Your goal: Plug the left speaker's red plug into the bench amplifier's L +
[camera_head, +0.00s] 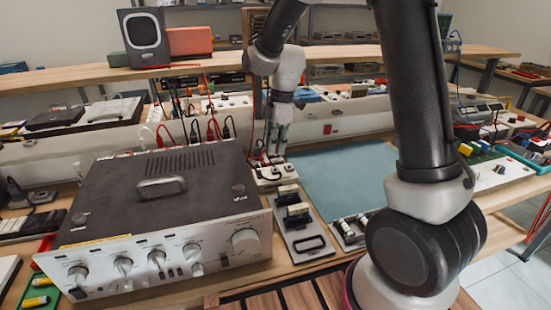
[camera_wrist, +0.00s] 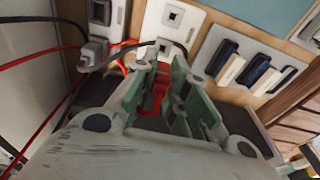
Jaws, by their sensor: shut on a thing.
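The amplifier (camera_head: 210,190), with a black top, silver knobbed front and top handle, stands on the bench at left in the head view. Red and black plugs and cables (camera_head: 213,130) rise along its back edge; its terminal labels cannot be read. A grey-framed speaker (camera_head: 145,35) stands on the shelf behind. My gripper (camera_head: 275,150) points down behind the amplifier's right rear corner, above a small white socket block (camera_head: 268,174). In the wrist view my gripper (camera_wrist: 165,82) is shut on a red plug (camera_wrist: 158,93) between its green pads. The plug's tip is hidden.
A plate with black and cream blocks (camera_head: 297,213) lies right of the amplifier. A blue-grey mat (camera_head: 345,180) offers clear room. Loose black and red cables (camera_wrist: 40,58) cross the wrist view's left side, near a grey connector (camera_wrist: 95,52).

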